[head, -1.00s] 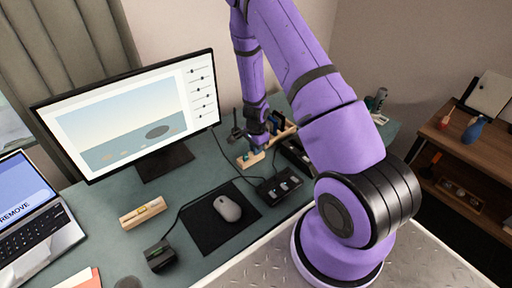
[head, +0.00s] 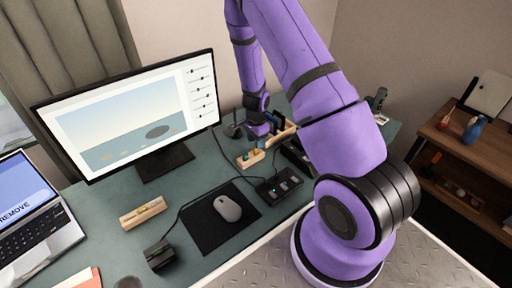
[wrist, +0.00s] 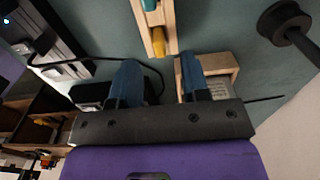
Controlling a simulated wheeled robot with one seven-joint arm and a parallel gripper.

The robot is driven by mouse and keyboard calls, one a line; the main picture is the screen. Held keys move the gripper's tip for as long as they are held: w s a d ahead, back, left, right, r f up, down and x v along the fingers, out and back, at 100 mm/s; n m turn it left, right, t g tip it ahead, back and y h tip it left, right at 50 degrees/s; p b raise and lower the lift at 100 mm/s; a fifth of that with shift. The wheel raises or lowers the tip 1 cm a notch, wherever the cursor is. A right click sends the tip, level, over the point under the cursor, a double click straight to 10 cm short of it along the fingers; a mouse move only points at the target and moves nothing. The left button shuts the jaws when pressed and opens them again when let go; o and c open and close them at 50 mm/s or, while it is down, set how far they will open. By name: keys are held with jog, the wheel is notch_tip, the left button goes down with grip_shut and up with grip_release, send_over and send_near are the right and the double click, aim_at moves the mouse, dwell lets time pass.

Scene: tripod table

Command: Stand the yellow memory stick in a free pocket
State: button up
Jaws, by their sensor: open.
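The yellow memory stick (head: 259,151) is in a small wooden block (head: 243,163) at the middle of the desk. It appears to stand in a pocket at the block's right end, with a teal stick (head: 247,156) beside it. In the wrist view the yellow stick (wrist: 158,41) and the teal stick (wrist: 149,4) sit in line in the block (wrist: 169,22). My gripper (wrist: 158,63) is open, its blue fingers apart and empty, close to the yellow stick's end of the block. How deep the stick sits cannot be told.
A second wooden block (head: 133,219) lies left of the mouse (head: 228,208). A wooden rack (head: 288,132) stands just behind my gripper. A black box with a cable (head: 268,192) is in front. The monitor (head: 130,110) is left. A dark round-topped stand (wrist: 285,22) is nearby.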

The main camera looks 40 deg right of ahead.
notch_tip(320, 180, up, 6)
dwell(0.4)
jog(key=shift+r, duration=0.15)
jog(key=s+a+r+n+t+y, duration=0.1)
jog(key=s+a+r+n, duration=0.15)
jog(key=r, duration=0.55)
jog(key=s+a+r+n+t, duration=0.1)
jog(key=a+r+n, duration=0.25)
jog(key=r, duration=0.55)
jog(key=s+a+r+n+t+y, duration=0.15)
jog(key=a+r, duration=0.25)
jog(key=r, duration=0.4)
jog(key=s+a+r+n+t+h, duration=0.1)
jog(key=s+r+n, duration=0.4)
jog(key=s, duration=0.5)
jog(key=s+a+r+n+h, duration=0.1)
jog(key=s+a+r+n, duration=0.1)
jog(key=s+r+n, duration=0.3)
jog(key=s+r, duration=0.4)
jog(key=s, duration=0.2)
jog(key=shift+s+r+t, duration=0.25)
jog(key=shift+s+t, duration=0.05)
jog(key=shift+t, duration=0.05)
